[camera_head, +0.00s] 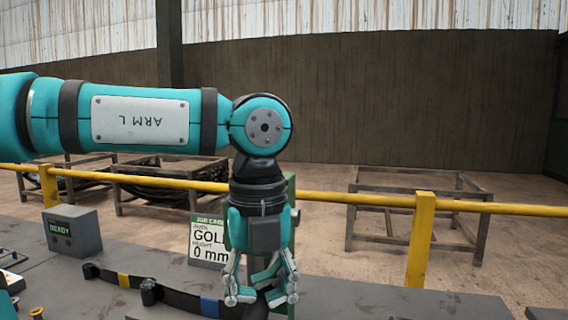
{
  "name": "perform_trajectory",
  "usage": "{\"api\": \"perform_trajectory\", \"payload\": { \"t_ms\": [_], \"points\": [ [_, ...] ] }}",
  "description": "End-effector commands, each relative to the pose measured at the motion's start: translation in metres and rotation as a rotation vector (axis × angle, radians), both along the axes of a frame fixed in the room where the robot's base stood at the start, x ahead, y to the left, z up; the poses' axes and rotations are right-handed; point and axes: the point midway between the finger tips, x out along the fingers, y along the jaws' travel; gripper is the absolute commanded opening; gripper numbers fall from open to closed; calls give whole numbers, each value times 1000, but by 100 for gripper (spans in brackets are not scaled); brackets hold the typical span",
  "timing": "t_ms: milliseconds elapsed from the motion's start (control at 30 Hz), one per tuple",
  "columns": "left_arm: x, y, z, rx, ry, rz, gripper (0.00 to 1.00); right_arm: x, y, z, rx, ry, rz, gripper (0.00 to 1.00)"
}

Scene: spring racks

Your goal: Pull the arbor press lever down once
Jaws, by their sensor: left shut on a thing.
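The lever's length and angle cannot be made out. My right gripper is not in view.
A sign card (208,240) reads "GOL" and "0 mm". A grey box (72,232) shows "READY". A yellow rail (340,197) and metal racks (415,212) stand behind.

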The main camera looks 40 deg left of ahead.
Motion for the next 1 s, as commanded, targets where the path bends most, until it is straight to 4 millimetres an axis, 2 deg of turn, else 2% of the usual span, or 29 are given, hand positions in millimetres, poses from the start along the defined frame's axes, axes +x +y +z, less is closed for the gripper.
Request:
{"api": "perform_trajectory", "payload": {
  "t_ms": [33, 500, 833, 1000],
  "points": [
    [-1, 0, -6, 2, 8, 0, 0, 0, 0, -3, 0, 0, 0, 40],
    [-1, 1, -16, 1, 9, 0, 0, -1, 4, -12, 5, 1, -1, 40],
    [-1, 1, -15, 2, 11, 0, 0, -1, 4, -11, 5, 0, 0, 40],
    [1, 2, -5, 2, 8, 1, 0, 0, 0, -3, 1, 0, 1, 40]
  ]
}}
